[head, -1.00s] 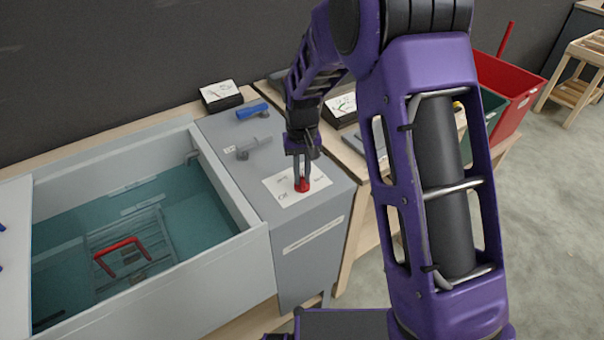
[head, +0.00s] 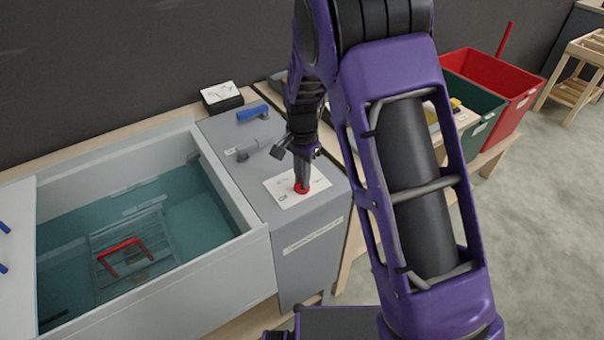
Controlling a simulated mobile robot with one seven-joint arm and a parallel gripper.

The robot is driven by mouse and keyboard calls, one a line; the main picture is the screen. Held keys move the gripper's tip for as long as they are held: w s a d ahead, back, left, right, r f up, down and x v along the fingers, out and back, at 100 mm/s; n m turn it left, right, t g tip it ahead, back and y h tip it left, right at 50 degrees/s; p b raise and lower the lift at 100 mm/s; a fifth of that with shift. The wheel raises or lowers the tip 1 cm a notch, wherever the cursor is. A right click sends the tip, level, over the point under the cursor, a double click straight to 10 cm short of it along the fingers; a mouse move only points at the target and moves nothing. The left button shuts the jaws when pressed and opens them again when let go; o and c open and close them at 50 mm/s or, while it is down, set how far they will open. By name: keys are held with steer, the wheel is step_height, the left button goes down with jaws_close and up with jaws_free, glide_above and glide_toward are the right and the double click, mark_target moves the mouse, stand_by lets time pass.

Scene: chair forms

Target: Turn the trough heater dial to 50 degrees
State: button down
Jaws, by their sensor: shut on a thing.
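The red heater dial (head: 301,188) sits on a white label plate (head: 284,196) on top of the grey control box (head: 313,222), beside the trough. My gripper (head: 302,181) points down from above and is shut on the dial. The fingers cover much of the dial, so its pointer cannot be made out. The marks on the plate are too small to read. The trough (head: 256,248) stands to the left, holding blue-green water and a rack with a red handle (head: 122,256) under or in the water.
A blue lever (head: 252,112) and a grey lever (head: 249,150) stand on the box behind the dial. A small gauge (head: 221,97) sits at the back. Green (head: 480,118) and red (head: 522,88) bins are at the right. My arm hides part of the bench.

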steer(key=shift+m+p, duration=0.3)
steer(key=shift+m, duration=0.9)
steer(key=c, duration=0.9)
jaws_free()
steer(key=shift+r, duration=0.1)
step_height(320, 180, up, 17)
steer(key=shift+r, duration=0.15)
